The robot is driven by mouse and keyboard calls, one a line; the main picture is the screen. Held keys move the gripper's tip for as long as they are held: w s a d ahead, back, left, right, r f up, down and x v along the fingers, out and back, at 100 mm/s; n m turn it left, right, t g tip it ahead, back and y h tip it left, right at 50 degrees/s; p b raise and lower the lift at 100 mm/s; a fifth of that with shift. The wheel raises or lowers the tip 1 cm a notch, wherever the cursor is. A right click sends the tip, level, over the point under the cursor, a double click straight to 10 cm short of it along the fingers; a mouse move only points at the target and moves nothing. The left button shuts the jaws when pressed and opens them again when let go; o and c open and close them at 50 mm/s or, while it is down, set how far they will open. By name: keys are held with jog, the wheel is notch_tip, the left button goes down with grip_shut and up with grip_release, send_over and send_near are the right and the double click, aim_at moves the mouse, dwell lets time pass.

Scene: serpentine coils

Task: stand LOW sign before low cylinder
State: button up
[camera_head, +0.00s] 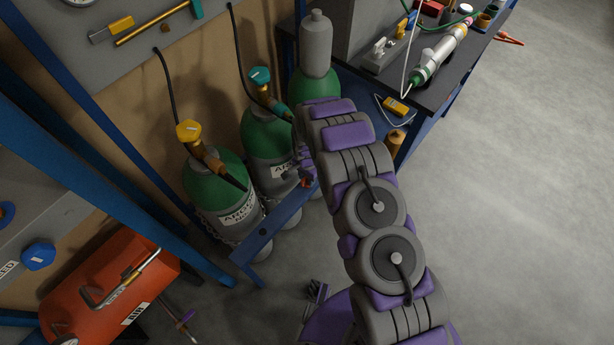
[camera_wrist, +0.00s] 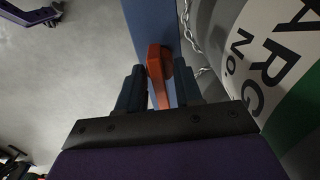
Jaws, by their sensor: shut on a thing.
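My gripper (camera_head: 304,178) is at the front of the gas cylinder rack, partly hidden by my arm. In the wrist view, my gripper (camera_wrist: 160,88) is shut on an orange-red piece (camera_wrist: 159,66); no lettering shows on it, so I cannot tell if it is the LOW sign. The piece lies over the rack's blue rail (camera_wrist: 150,14); I cannot tell if they touch. Green and grey cylinders stand behind the rail: one with a yellow cap (camera_head: 214,187), one with a teal cap (camera_head: 266,133), and one with a grey cap (camera_head: 314,86). I cannot tell which is low.
A chain (camera_wrist: 187,28) hangs beside the labelled cylinder (camera_wrist: 265,55). A workbench (camera_head: 440,83) with tools stands at the back right. An orange AIR tank (camera_head: 110,275) lies at the lower left. Grey floor (camera_head: 530,200) is clear at the right.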

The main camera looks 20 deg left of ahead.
jog(key=shift+f, duration=0.1)
jog(key=o, duration=1.2)
jog(key=shift+c, duration=0.2)
notch_tip(320, 180, up, 17)
jog(key=p, duration=0.3)
jog(key=shift+r, duration=0.2)
